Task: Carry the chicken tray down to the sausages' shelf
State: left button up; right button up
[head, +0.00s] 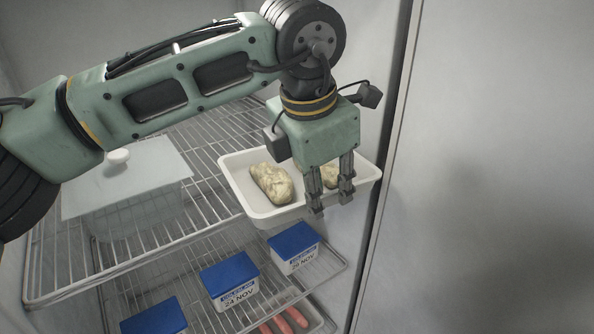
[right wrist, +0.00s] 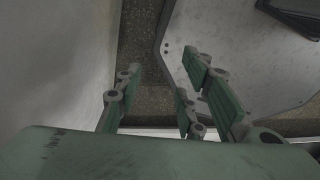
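The white chicken tray (head: 233,178) is at the right end of the upper wire shelf, with pale chicken pieces (head: 272,184) in it. I cannot tell whether it rests on the shelf. My left gripper (head: 331,204) points down at the tray's front rim, two fingers overlapping the rim in view. Any finger behind them is hidden, so its grip is unclear. The sausages (head: 284,322) lie on the lower shelf, partly cut off at the picture's bottom. My right gripper (right wrist: 162,88) shows only in the right wrist view, fingers spread and empty.
Blue-lidded boxes with date labels, one in the middle (head: 229,273) and one at right (head: 293,240), stand on the lower level. A covered clear container (head: 125,180) is on the upper shelf at left. The fridge wall (head: 490,170) is at right.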

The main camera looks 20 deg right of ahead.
pick_arm(q)
jog(key=shift+w+d+f, duration=0.1)
jog(key=shift+d+f, duration=0.05)
jog(key=shift+f, duration=0.45)
grip_shut()
pick_arm(e)
jog(key=shift+w+d+r, duration=0.2)
jog(key=shift+w, duration=0.3)
pick_arm(q)
jog(key=shift+r, duration=0.1)
pick_arm(e)
jog(key=shift+w, duration=0.15)
